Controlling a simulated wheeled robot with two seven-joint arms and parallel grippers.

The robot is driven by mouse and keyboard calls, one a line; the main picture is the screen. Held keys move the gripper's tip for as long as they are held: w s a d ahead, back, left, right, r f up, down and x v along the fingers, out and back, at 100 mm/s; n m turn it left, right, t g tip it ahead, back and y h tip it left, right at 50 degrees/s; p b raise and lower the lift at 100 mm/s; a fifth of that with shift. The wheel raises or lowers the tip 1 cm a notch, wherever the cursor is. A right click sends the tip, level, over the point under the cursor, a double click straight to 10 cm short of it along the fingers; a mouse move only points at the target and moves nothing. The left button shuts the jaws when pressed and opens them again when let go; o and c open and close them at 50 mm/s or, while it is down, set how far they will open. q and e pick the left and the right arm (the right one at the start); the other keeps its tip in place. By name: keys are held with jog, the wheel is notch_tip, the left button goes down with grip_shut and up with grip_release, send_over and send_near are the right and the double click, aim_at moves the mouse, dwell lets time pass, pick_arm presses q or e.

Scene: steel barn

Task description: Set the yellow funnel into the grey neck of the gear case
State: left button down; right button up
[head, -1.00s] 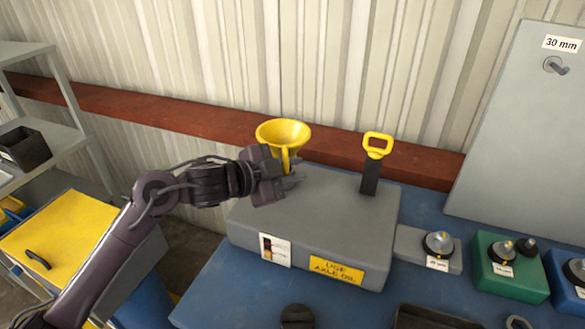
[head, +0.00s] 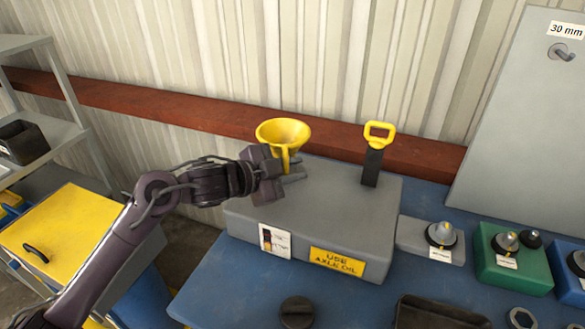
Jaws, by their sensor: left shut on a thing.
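The yellow funnel (head: 284,132) is upright, wide mouth up, over the left back part of the grey gear case (head: 330,212). My left gripper (head: 290,172) is shut on the funnel just below its cone, coming in from the left. The grey neck is hidden behind the gripper and the funnel, so I cannot tell whether the funnel's spout is in it. The case has a yellow "USE AXLE OIL" label on its front. A black dipstick with a yellow loop handle (head: 379,133) stands upright on the case's right part. My right gripper is not in view.
A black cap (head: 297,312) and a dark tray (head: 440,314) lie on the blue bench (head: 235,285) in front. Grey, green and blue blocks with metal cones (head: 508,262) stand to the right. A grey panel (head: 520,130) rises behind them. Shelves stand at the left.

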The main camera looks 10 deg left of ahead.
pick_arm(q)
jog(key=c, duration=1.2)
grip_release()
jog(key=shift+a, duration=0.1)
jog(key=b+v, duration=0.1)
jog(key=v, duration=0.6)
jog(key=shift+s+a+r, duration=0.1)
jog(key=shift+s+a, duration=0.1)
jog(key=shift+s, duration=0.05)
notch_tip(320, 180, up, 5)
jog(key=p, duration=0.4)
